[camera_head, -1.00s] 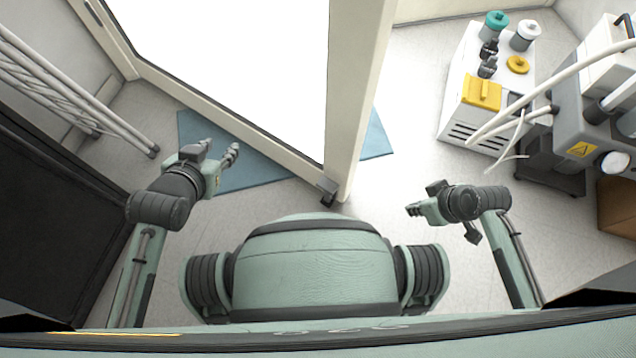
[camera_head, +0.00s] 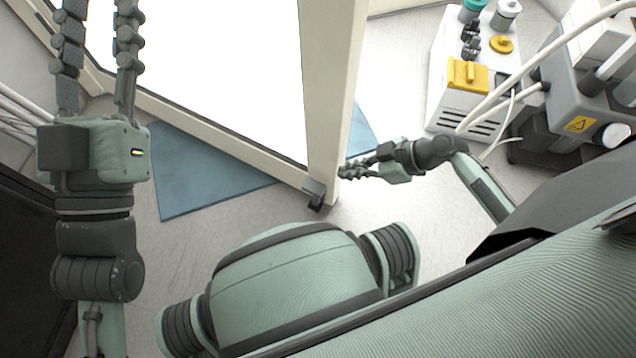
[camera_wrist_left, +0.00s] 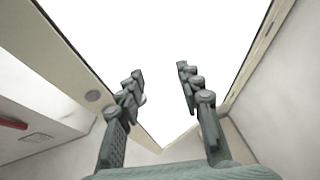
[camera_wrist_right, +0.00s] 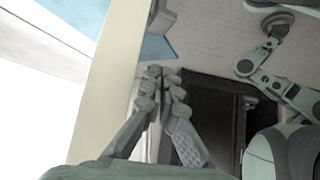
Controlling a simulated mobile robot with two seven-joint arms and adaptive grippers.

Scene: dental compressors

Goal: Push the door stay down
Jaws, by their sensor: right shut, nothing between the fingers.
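The door stay (camera_head: 315,192) is a small dark grey fitting at the lower corner of the cream door (camera_head: 333,90), close to the floor. My right gripper (camera_head: 346,172) is just right of the door edge, slightly above and right of the stay in the head view. Its fingers are together and empty; contact with the stay cannot be told. In the right wrist view the closed fingertips (camera_wrist_right: 160,74) are beside the door edge (camera_wrist_right: 112,85). My left gripper (camera_wrist_left: 160,70) is open and empty, raised before the bright door pane; it also shows in the head view (camera_head: 97,25).
A blue mat (camera_head: 205,175) lies on the floor under the door. A white compressor unit (camera_head: 470,95) with a yellow part stands at the upper right, beside grey equipment (camera_head: 575,110) with hoses. Dark furniture (camera_head: 30,270) is at the left.

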